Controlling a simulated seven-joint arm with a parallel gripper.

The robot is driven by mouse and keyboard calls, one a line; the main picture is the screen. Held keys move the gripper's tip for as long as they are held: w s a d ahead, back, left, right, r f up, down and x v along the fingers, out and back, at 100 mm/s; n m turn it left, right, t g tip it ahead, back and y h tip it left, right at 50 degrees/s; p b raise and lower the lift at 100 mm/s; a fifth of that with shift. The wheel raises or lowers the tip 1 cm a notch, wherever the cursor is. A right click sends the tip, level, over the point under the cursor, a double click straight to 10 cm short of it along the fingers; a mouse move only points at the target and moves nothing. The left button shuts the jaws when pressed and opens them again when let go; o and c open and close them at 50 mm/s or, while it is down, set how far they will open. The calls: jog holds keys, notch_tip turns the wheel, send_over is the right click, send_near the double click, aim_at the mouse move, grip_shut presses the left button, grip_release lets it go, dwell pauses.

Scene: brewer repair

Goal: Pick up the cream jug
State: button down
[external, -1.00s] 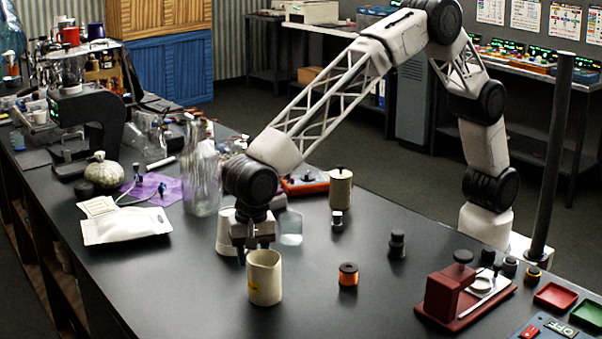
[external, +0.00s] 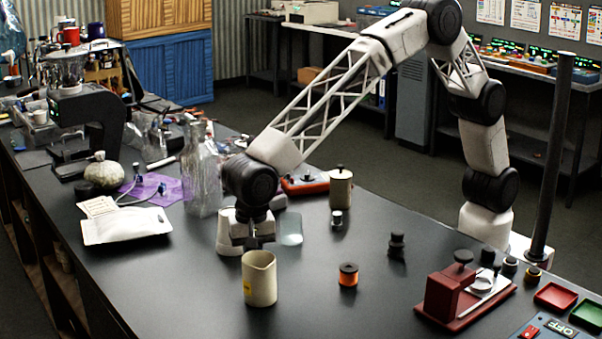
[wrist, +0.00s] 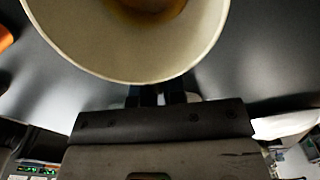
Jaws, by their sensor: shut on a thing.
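The cream jug (external: 260,283) is an open-topped cream cup with a yellow mark on its side. It appears upright, near the front of the black table. In the wrist view, the jug (wrist: 120,65) fills the top, with its rim towards me and something brown at its bottom. My gripper (external: 253,243) is at the jug's far side, by its rim. In the wrist view, my fingers (wrist: 162,96) are close together against the jug's near side, shut on it. The exact grip point is hidden below the rim. I cannot tell whether its base touches the table.
An orange spool (external: 348,274) stands to the right of the jug. A black knobbed piece (external: 397,244) and a red device (external: 450,293) are farther right. A glass bottle (external: 202,180) and a white pouch (external: 125,226) are to the left. The table in front is clear.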

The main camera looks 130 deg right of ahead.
jog(key=shift+r, duration=0.35)
jog(key=shift+r, duration=4.55)
jog(key=shift+r, duration=0.15)
